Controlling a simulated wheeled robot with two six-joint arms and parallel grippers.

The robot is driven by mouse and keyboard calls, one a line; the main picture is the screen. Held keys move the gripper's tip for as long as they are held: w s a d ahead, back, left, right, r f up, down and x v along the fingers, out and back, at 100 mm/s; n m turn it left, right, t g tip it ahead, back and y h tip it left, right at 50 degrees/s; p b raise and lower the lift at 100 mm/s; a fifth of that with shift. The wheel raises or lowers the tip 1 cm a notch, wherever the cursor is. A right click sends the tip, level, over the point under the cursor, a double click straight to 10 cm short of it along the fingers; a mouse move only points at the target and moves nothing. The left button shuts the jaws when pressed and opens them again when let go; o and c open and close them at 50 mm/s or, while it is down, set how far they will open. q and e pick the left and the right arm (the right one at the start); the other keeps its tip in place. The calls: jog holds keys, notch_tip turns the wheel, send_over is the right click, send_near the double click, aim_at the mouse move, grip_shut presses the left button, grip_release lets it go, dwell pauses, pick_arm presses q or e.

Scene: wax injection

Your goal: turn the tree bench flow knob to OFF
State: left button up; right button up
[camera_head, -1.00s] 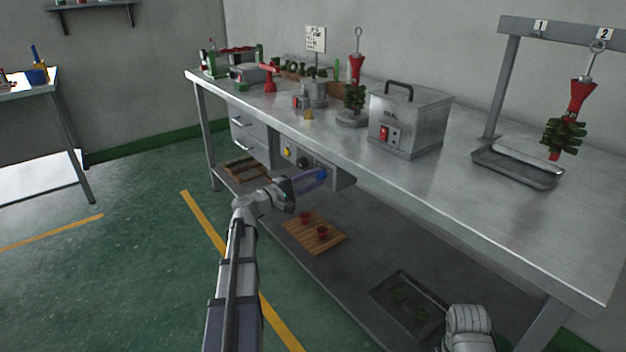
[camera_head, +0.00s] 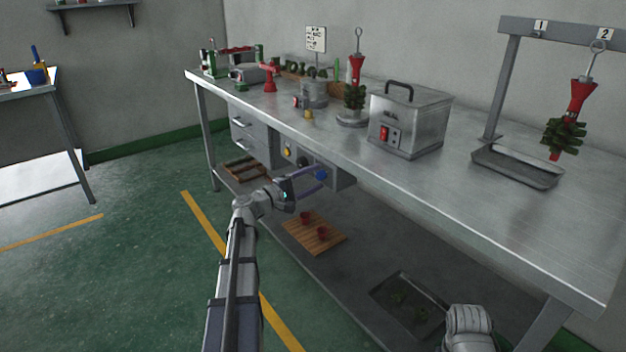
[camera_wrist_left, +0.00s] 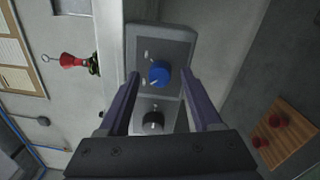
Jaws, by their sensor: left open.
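The blue knob (camera_head: 321,174) sits on the grey control panel (camera_head: 343,182) under the front edge of the steel bench. In the left wrist view the blue knob (camera_wrist_left: 159,74) shows a pale pointer mark, with a black knob (camera_wrist_left: 153,121) beside it on the same panel. I cannot read the labels, so which knob is the flow knob is unclear. My left gripper (camera_head: 310,182) is open, its fingers (camera_wrist_left: 160,82) on either side of the blue knob and seemingly apart from it. My right arm shows at the lower right; its gripper jaws are not visible.
The bench top (camera_head: 460,175) carries a steel box (camera_head: 410,122) with a handle and a stand with a tray (camera_head: 518,167). Below, the shelf holds a wooden board (camera_head: 314,236) with red cups and a dark tray (camera_head: 408,305). Drawers (camera_head: 250,137) are left of the panel.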

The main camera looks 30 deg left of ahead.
pick_arm(q)
jog(key=v, duration=0.7)
jog(key=shift+s+a, duration=0.2)
jog(key=shift+s, duration=0.15)
jog(key=s+d+f+m+g+h, duration=0.1)
jog(key=d+f+m+g, duration=0.25)
jog(key=d, duration=0.55)
jog(key=d+f+m+g, duration=0.3)
jog(key=d+f, duration=0.2)
jog(key=d, duration=0.4)
jog(key=s+d+f+m+g+h, duration=0.1)
jog(key=d+f+m+g, duration=0.25)
jog(key=d, duration=0.55)
jog(key=s+d+f+m+g+y, duration=0.45)
jog(key=s+d, duration=0.25)
jog(key=s, duration=0.2)
jog(key=s+d+f+m+g+y, duration=0.3)
jog(key=s+d+f+m+y, duration=0.25)
jog(key=s, duration=0.35)
notch_tip(320, 180, up, 35)
jog(key=p, duration=3.5)
jog(key=shift+d+f, duration=0.2)
jog(key=shift+d, duration=0.2)
